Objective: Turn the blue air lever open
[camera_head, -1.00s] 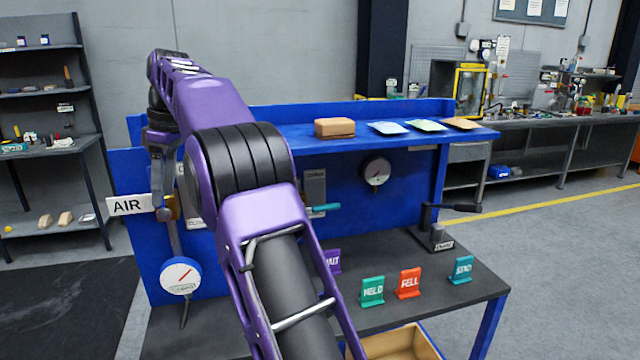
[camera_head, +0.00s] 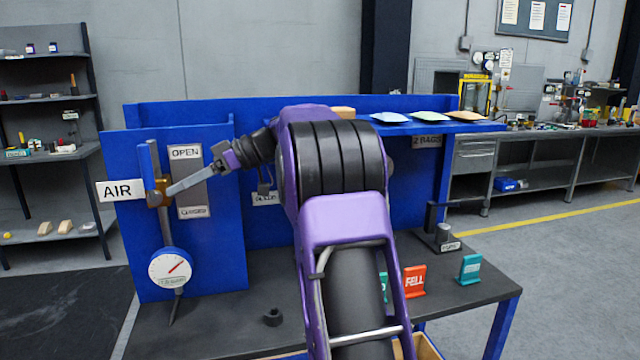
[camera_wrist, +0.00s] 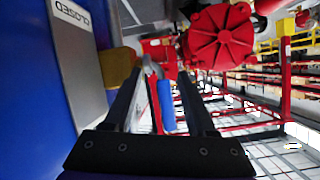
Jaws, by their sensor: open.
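The blue air lever (camera_wrist: 165,106) shows in the wrist view between the two dark fingers of my gripper (camera_wrist: 160,74), with gaps beside it. Its grey metal shank runs ahead towards the fingertips. In the head view my gripper (camera_head: 173,189) reaches in from the right, with its tips at the brass valve (camera_head: 158,192) on the upright pipe. My gripper is open. A grey plate (camera_head: 192,185) behind the fingers reads OPEN at its top and CLOSED lower down; its CLOSED end (camera_wrist: 73,55) shows in the wrist view.
An AIR sign (camera_head: 120,190) is left of the pipe, and a round gauge (camera_head: 171,267) hangs below the valve. The blue panel (camera_head: 215,255) stands close behind. A small dark knob (camera_head: 272,317), a red FELL tag (camera_head: 414,281) and a teal tag (camera_head: 469,269) are on the bench.

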